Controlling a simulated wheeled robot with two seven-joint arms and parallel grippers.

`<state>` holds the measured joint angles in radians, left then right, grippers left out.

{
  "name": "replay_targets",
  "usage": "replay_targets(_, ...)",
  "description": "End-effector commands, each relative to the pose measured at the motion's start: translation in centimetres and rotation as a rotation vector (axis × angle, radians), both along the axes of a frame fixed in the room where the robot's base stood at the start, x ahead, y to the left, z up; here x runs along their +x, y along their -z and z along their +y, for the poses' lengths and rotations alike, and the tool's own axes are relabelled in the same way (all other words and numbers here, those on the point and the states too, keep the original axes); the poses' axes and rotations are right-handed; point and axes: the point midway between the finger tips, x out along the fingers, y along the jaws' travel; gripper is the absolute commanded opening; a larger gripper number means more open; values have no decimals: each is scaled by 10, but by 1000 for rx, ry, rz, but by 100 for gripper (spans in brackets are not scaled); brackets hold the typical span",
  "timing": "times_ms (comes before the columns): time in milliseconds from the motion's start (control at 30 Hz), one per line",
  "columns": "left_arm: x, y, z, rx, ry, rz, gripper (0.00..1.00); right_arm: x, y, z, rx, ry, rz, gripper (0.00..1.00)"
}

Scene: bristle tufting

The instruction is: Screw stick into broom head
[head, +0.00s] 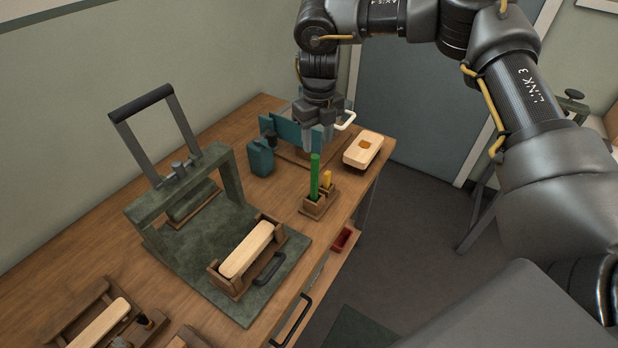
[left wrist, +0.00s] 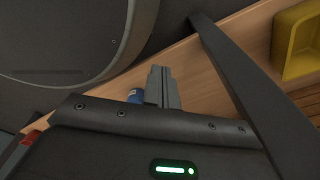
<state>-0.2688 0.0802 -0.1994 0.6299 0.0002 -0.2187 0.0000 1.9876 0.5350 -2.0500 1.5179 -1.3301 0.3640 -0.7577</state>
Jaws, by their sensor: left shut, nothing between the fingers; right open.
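A green stick (head: 315,175) stands upright in a small wooden holder (head: 318,205) near the bench's right edge, beside a shorter yellow piece (head: 327,180). My left gripper (left wrist: 164,88) is shut and empty in the left wrist view and does not show in the head view.
A green press frame (head: 222,165) stands on the bench with another pale block (head: 247,250) in a wooden cradle before it. A teal container (head: 260,157) and a teal fixture (head: 283,128) stand behind the stick. The left wrist view shows a yellow bin (left wrist: 299,45).

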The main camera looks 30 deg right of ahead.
Motion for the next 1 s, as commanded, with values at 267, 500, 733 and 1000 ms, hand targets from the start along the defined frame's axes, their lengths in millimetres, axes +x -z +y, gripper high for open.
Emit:
replay_targets(267,-53,-2,1,3,0,72,0,8,13,8,-1,-15,8,45)
replay_targets(500,-43,-9,1,3,0,60,0,8,48,5,-1,-10,9,45)
replay_targets(733,-13,-12,-1,-2,0,16,0,8,61,6,0,-10,6,45)
replay_targets(1000,-35,-13,0,1,0,46,0,8,62,6,0,-10,7,45)
